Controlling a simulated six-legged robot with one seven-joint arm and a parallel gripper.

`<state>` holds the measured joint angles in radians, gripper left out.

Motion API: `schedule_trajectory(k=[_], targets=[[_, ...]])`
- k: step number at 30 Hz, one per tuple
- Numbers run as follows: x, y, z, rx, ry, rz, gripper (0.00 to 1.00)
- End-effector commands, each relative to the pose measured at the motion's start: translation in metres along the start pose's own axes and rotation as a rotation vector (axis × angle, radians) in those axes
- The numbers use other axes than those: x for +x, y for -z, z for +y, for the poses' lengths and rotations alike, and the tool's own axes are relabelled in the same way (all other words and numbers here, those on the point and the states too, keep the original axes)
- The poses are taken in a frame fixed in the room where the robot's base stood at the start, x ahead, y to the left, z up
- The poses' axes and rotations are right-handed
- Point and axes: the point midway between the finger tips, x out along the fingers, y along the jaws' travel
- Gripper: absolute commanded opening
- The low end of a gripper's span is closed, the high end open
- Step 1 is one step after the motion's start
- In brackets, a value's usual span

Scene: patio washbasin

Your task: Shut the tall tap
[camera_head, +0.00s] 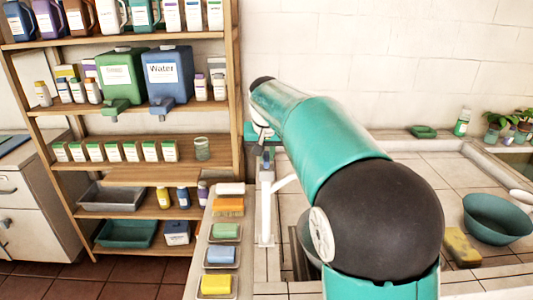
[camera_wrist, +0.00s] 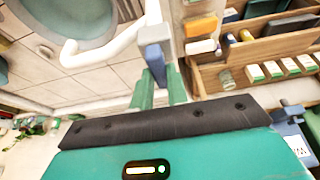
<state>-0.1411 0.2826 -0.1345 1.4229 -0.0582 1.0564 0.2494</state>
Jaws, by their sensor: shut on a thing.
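The tall tap (camera_head: 266,212) is a white upright post with a spout on its right side, standing at the left edge of the tiled counter. In the wrist view its white spout (camera_wrist: 112,46) curves to the left, and a blue-grey handle (camera_wrist: 154,54) sits on its top. My gripper (camera_wrist: 160,82) is shut on this handle, with a green finger on each side of it. In the head view my arm hides most of the gripper and part of the tap's top. The handle's exact angle is hard to tell.
A narrow ledge holds several soap dishes, one with a yellow bar (camera_head: 216,284), left of the tap. A wooden shelf (camera_head: 150,32) with bottles stands behind on the left. A teal bowl (camera_head: 498,219) and a yellow sponge (camera_head: 461,247) lie on the right.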

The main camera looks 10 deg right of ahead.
Motion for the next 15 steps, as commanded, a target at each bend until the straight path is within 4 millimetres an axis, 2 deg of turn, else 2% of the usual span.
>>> schedule_trajectory(k=[8,9,11,12,15], targets=[[-0.0014,0.0010,-0.0004,0.001,0.002,0.004,0.00],[-0.0014,0.0010,-0.0004,0.001,0.002,0.004,0.21],[-0.0012,0.0009,-0.0004,0.001,0.002,0.003,0.33],[-0.0011,0.0007,-0.0003,0.001,0.002,0.003,0.37],[-0.0007,0.0005,-0.0002,0.001,0.001,0.002,0.37]])
